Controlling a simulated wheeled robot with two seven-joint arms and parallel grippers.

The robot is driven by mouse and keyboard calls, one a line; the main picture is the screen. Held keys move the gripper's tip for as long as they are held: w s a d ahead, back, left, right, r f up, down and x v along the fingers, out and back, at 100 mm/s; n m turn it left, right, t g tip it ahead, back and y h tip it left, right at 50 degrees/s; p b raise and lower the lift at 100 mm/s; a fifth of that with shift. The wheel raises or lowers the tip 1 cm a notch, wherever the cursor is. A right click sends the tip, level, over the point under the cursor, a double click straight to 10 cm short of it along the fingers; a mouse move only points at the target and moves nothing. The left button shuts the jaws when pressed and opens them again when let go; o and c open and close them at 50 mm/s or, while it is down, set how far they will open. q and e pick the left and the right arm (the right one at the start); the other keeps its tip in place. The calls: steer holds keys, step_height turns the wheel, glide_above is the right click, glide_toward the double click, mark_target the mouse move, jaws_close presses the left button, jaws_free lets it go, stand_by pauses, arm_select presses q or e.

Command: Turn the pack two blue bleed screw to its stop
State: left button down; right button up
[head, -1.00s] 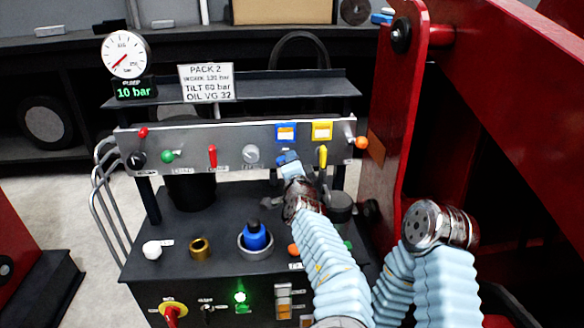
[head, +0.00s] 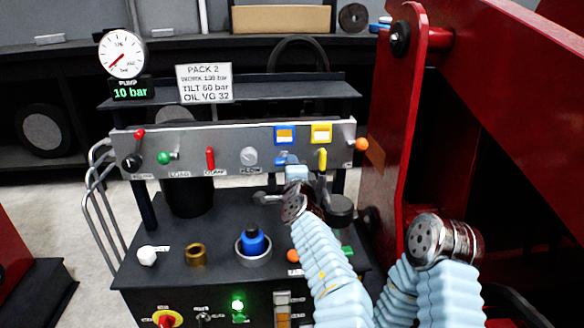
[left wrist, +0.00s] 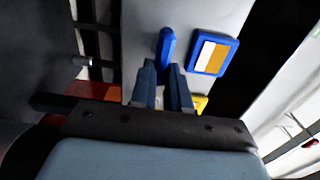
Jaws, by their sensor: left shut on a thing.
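The blue bleed screw (head: 281,160) is on the grey front panel of pack two, below a blue-framed tag (head: 285,135). In the left wrist view its blue handle (left wrist: 166,46) points toward the fingers, beside the blue-framed tag (left wrist: 214,52). My left gripper (head: 291,163) is at the screw, shut on it. In the left wrist view the left gripper's dark blue fingers (left wrist: 163,69) stand either side of the handle's near end. The grip itself is partly hidden in the head view by the gripper.
A yellow lever (head: 322,159) is just right of the screw, and a grey knob (head: 249,156) is to its left. An orange knob (head: 362,145) is at the panel's right end. Below stands a blue-and-black cap (head: 253,240). A red frame (head: 400,150) rises close at right.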

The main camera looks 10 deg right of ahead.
arm_select(q)
steer(key=c, duration=1.1)
jaws_free()
steer(key=s+b, duration=0.1)
steer(key=s, duration=1.3)
steer(key=shift+a+b, duration=0.25)
steer(key=shift+b, duration=0.1)
steer(key=shift+f, duration=0.1)
